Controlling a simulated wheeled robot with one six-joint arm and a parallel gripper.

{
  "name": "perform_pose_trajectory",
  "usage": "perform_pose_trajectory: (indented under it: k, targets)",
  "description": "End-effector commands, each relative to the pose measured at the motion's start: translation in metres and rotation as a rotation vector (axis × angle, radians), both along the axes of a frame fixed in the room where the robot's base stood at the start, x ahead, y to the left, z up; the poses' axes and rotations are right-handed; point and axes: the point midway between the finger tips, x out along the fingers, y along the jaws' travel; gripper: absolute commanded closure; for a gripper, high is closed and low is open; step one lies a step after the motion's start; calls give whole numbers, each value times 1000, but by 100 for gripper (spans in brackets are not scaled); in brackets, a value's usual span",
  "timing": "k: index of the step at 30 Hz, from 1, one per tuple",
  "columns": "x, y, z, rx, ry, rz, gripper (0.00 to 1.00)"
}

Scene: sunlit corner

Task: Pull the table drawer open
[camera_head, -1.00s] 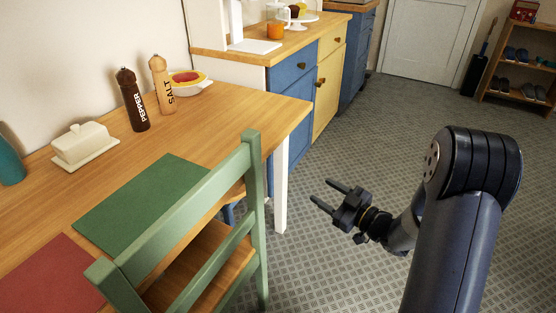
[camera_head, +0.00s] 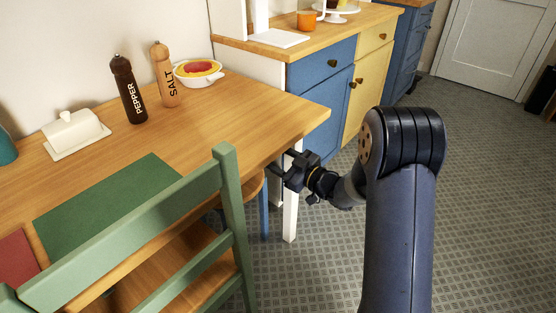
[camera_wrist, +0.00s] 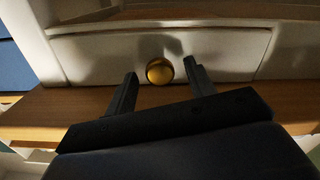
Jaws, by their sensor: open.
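The table drawer (camera_wrist: 215,52) shows in the wrist view as a white front panel under the table. Its round brass knob (camera_wrist: 160,71) sits near the middle of the view. My gripper (camera_wrist: 160,80) is open, with one finger on each side of the knob and the knob around the fingertips' level. I cannot tell whether the fingers touch it. In the head view my gripper (camera_head: 280,168) is at the table's right end, beside the white leg (camera_head: 291,205) and below the wooden tabletop (camera_head: 235,115). The drawer front is hidden in the head view. The drawer looks shut.
A green chair (camera_head: 228,190) stands at the table's near side, left of my gripper. A pepper mill (camera_head: 129,90), salt mill (camera_head: 164,76), bowl (camera_head: 198,73) and butter dish (camera_head: 75,132) stand on the table. A blue and yellow cabinet (camera_head: 322,68) is behind. The floor at right is clear.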

Motion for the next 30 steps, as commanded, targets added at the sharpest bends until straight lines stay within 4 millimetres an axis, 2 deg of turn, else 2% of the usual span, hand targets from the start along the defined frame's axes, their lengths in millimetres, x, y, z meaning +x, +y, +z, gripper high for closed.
perform_pose_trajectory:
  k: [11,30]
  targets:
    - [4,5,0,-1,0,-1,48]
    - [4,5,0,0,0,-1,100]
